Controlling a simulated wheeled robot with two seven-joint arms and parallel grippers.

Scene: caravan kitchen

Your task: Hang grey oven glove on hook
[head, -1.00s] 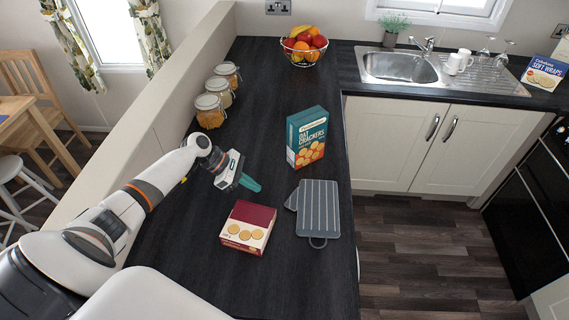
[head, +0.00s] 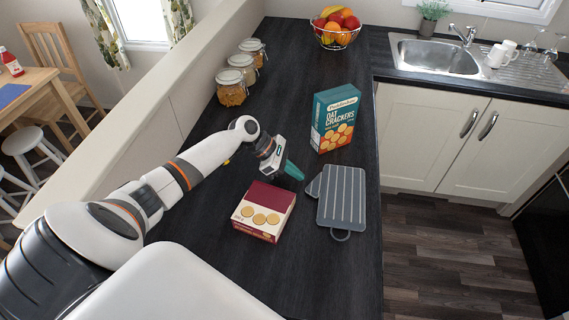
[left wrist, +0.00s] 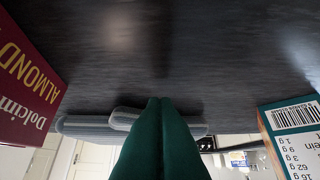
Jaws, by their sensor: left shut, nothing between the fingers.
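The grey striped oven glove (head: 342,196) lies flat on the dark worktop, with its hanging loop toward the front. In the left wrist view the glove (left wrist: 88,126) shows low and edge-on, partly hidden behind my fingers. My left gripper (head: 293,172) is shut and empty, its green fingers close together just to the left of the glove's thumb side. The green fingers also show in the left wrist view (left wrist: 161,125), pointing toward the glove. I cannot tell whether they touch it. No hook can be made out. My right gripper is not in view.
A maroon biscuit box (head: 264,211) lies left of the glove, near my gripper. A teal oat crackers box (head: 335,118) stands behind the glove. Several jars (head: 231,87) line the left edge. The fruit basket (head: 335,29) and sink (head: 436,56) are farther back.

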